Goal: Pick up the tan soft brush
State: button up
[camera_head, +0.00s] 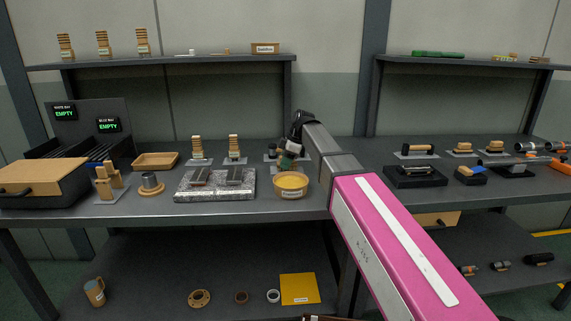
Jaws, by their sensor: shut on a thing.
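My gripper (287,158) is over the back of the left bench, just behind and above a round tan tub (291,185). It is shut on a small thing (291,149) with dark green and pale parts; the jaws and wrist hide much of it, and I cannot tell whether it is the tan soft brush. Two upright tan pieces with stacked bands, one at left (197,148) and one at right (234,147), stand on small plates to the left of my gripper. Tan-topped blocks (462,148) lie on plates on the right bench.
A speckled grey slab (215,186) lies left of the tub. A shallow tan tray (155,161) and a dark box with a tan lid (42,178) are farther left. Shelves (170,61) hang above. My arm crosses the gap between the benches.

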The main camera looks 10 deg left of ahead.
jog(key=shift+r, duration=0.7)
notch_tip(320, 180, up, 2)
jog(key=shift+r, duration=0.25)
jog(key=s+a+r, duration=0.5)
jog(key=s+r, duration=0.2)
jog(key=s, duration=0.3)
jog(key=shift+a, duration=0.4)
jog(key=shift+f, duration=0.1)
jog(key=shift+o, duration=0.6)
jog(key=shift+s, duration=0.1)
